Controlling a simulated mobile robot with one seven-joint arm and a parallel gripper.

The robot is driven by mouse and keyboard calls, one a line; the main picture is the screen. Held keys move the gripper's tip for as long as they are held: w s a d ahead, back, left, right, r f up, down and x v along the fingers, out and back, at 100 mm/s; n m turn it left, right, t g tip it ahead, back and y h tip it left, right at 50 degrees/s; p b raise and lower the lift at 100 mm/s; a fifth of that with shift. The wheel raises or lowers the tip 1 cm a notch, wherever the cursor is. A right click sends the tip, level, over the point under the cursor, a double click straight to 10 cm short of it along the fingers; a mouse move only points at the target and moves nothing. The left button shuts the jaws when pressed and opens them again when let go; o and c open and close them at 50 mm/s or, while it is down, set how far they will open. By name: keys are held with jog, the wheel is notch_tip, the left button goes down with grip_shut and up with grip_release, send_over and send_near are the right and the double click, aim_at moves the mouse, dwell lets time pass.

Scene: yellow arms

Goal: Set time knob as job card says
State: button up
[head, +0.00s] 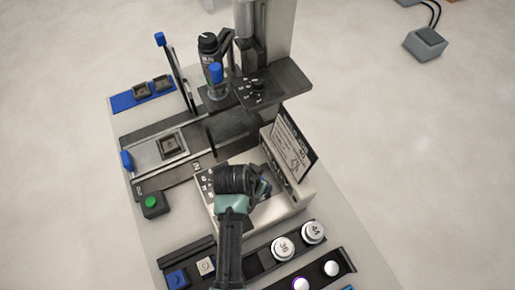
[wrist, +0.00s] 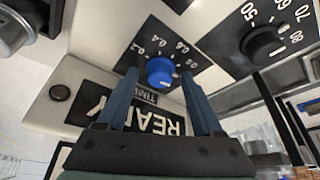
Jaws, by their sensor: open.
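The time knob (wrist: 160,71) is a round blue knob on a black dial plate in the wrist view. Pale numbers including 0.2, 0.4, 0.6 and 0.8 ring it, and a TIME label (wrist: 122,95) is partly covered. I cannot read its pointer surely. My gripper (wrist: 158,77) is open, its two fingers on either side of the blue knob; I cannot tell whether they touch it. In the head view my gripper (head: 262,190) is over the pale control box, hiding the knob. A printed card (head: 290,146), likely the job card, stands tilted behind it, too small to read.
A black knob (wrist: 262,42) with a scale of 50 to 80 sits close by on the right in the wrist view. A READY display (wrist: 150,122) lies behind my fingers. Round weights (head: 284,247), a green button (head: 152,202) and the press column (head: 262,40) surround my arm.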

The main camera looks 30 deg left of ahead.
grip_shut()
jog(key=shift+r+n, duration=0.1)
jog(key=shift+n, duration=0.2)
jog(key=n+p, duration=0.1)
jog(key=n+y+p, duration=0.1)
jog(key=shift+d+n, duration=0.2)
jog(key=shift+n, duration=0.1)
jog(key=n+y, duration=0.1)
jog(key=n, duration=0.1)
jog(key=n+y+p, duration=0.1)
jog(key=n, duration=0.1)
jog(key=shift+w+d+n+g, duration=0.15)
jog(key=shift+n+g, duration=0.15)
jog(key=shift+g, duration=0.1)
jog(key=n+g+y, duration=0.1)
jog(key=n, duration=0.2)
jog(key=shift+w+n+b, duration=0.1)
jog(key=shift+n+b, duration=0.2)
jog(key=n+g+b, duration=0.1)
jog(key=n, duration=0.3)
jog(key=shift+w+d+y, duration=0.1)
jog(key=shift+y, duration=0.3)
jog(key=shift+n+g, duration=0.3)
